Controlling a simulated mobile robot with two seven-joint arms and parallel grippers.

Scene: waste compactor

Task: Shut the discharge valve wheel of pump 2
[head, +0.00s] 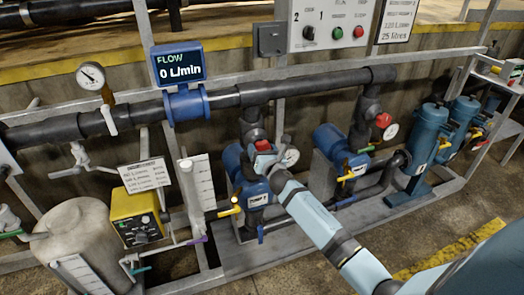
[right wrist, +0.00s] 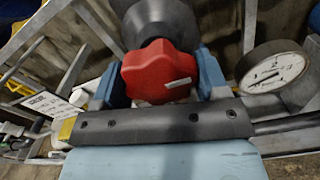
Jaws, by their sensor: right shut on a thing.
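The red valve wheel (head: 263,145) sits on the left of two pump risers in the head view, above a blue pump whose label is too small to read surely. In the right wrist view the red wheel (right wrist: 160,70) fills the middle, with a small pale label on its face. My right gripper (head: 270,158) reaches it from the front. Its blue fingers (right wrist: 163,82) stand on both sides of the wheel, shut on it. Part of the wheel is hidden by the gripper in the head view. My left gripper is not in view.
A second red wheel (head: 383,120) is on the right riser. A white gauge (head: 291,157) is close beside the gripper and also shows in the wrist view (right wrist: 273,67). The flow display (head: 178,64) reads 0 L/min. Yellow-handled valves (head: 229,211) stick out below.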

